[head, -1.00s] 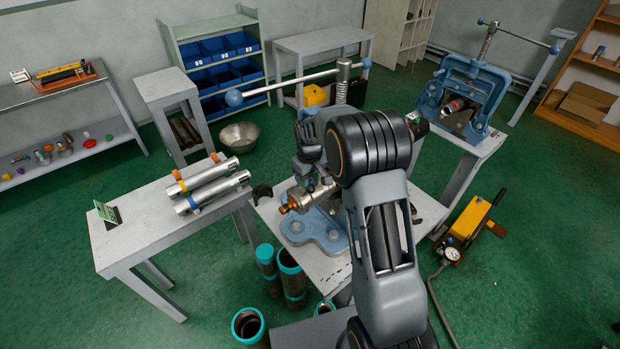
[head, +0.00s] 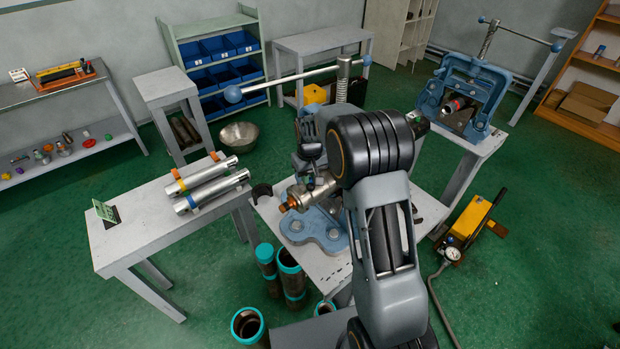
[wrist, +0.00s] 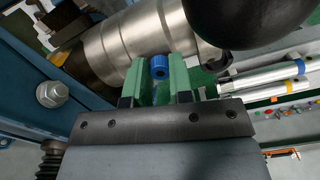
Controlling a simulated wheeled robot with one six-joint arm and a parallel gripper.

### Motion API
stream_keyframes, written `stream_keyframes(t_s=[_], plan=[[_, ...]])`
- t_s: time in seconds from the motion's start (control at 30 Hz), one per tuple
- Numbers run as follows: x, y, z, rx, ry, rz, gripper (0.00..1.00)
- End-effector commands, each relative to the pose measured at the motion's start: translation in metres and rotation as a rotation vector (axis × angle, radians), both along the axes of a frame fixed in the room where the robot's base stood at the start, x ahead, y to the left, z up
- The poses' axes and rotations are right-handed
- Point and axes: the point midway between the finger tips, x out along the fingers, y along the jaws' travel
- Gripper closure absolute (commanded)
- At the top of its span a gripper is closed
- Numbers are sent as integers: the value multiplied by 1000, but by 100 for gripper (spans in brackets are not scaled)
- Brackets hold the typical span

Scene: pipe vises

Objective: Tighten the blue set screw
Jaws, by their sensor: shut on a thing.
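In the wrist view the blue set screw (wrist: 158,67) sits on the side of a silver, ribbed pipe fitting (wrist: 112,45). My gripper (wrist: 160,72) has green-faced fingers on either side of the screw and is shut on it. In the head view my gripper (head: 308,177) is at the silver fitting (head: 317,191), which has a copper-coloured end and is held in the near blue vise (head: 320,228). The screw is not distinguishable in the head view, and my arm hides much of this vise.
The vise's long ball-ended handle (head: 290,79) crosses above my gripper. A side table (head: 140,231) at left holds two silver pipes (head: 212,187). Teal-rimmed pipes (head: 291,272) stand on the floor in front. A second blue vise (head: 466,95) is at back right, with a yellow pump (head: 472,215) below.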

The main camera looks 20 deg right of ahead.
Motion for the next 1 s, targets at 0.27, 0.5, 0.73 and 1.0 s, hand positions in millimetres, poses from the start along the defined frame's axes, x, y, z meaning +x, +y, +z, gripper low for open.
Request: stream_keyframes(t_s=[0.27,0.5,0.73,1.0], plan=[[1,0,0,1,-4,-263,100],[1,0,0,0,-3,-492,100],[1,0,1,1,-5,-710,100],[2,1,2,2,-6,-967,100]])
